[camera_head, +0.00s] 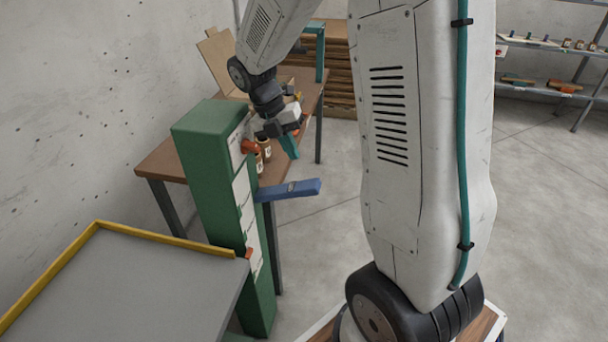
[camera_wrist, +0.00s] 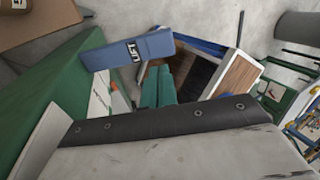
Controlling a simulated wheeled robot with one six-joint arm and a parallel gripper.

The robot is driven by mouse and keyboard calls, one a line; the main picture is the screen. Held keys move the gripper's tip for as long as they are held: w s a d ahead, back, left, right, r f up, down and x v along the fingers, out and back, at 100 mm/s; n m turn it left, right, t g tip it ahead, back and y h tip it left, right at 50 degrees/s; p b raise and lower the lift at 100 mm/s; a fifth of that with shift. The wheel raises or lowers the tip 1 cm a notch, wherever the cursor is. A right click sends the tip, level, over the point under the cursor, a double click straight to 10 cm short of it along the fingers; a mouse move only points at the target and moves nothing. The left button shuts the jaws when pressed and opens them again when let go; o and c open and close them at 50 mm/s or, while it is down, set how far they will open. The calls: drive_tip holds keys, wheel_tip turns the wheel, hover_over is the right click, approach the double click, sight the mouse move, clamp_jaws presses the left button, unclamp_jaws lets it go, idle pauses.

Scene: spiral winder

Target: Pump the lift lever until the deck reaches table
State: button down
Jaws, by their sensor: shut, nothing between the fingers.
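The blue lift lever (camera_head: 290,190) sticks out to the right from the tall green column (camera_head: 205,165). In the wrist view the lever (camera_wrist: 130,48) shows its "LIFT" label close to my fingertips. My gripper (camera_head: 290,146), with teal fingers, is shut and empty, above the lever in the head view; its fingers also show in the wrist view (camera_wrist: 158,85). I cannot tell if they touch the lever. The grey deck (camera_head: 120,295) with a yellow rim is at lower left. The brown table (camera_head: 160,160) stands behind the column.
Small brown bottles (camera_head: 265,150) stand behind the column near my gripper. A metal shelf (camera_head: 545,50) is at back right.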

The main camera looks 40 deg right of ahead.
sight(308, 184)
drive_tip(key=x, duration=0.8)
drive_tip(key=shift+s+f, duration=0.1)
drive_tip(key=shift+f, duration=0.1)
